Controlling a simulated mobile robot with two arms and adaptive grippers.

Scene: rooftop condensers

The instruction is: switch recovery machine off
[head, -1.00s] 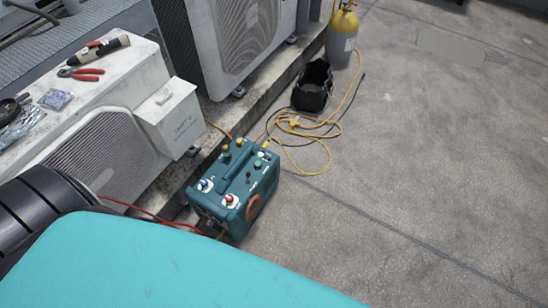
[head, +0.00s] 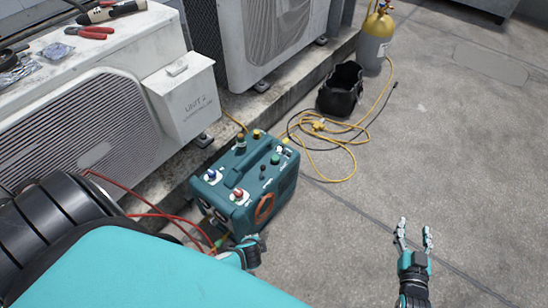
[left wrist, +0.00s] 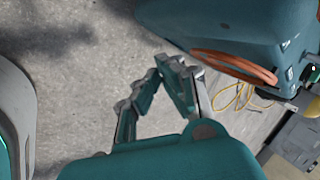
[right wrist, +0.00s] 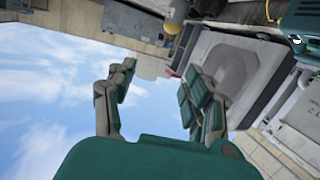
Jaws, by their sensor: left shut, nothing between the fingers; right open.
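The teal recovery machine (head: 284,187) stands upright on the roof floor beside the concrete ledge. Its top has a carry handle, a blue knob (head: 211,175), a red knob (head: 238,194) and small dark and green controls; I cannot tell which is the power switch. My left gripper (head: 256,242) is low by the machine's near end, partly hidden by my teal arm. In the left wrist view, its fingers (left wrist: 172,72) are together and empty, near the machine's side (left wrist: 225,25). My right gripper (head: 413,236) is open and empty, right of the machine, above open floor.
A red hose (head: 140,198) runs to the machine's left side. Yellow and black hoses (head: 335,178) coil on the floor behind it, near a black bag (head: 340,92) and yellow-topped cylinder (head: 376,45). Condenser units (head: 130,80) line the left. Floor at right is clear.

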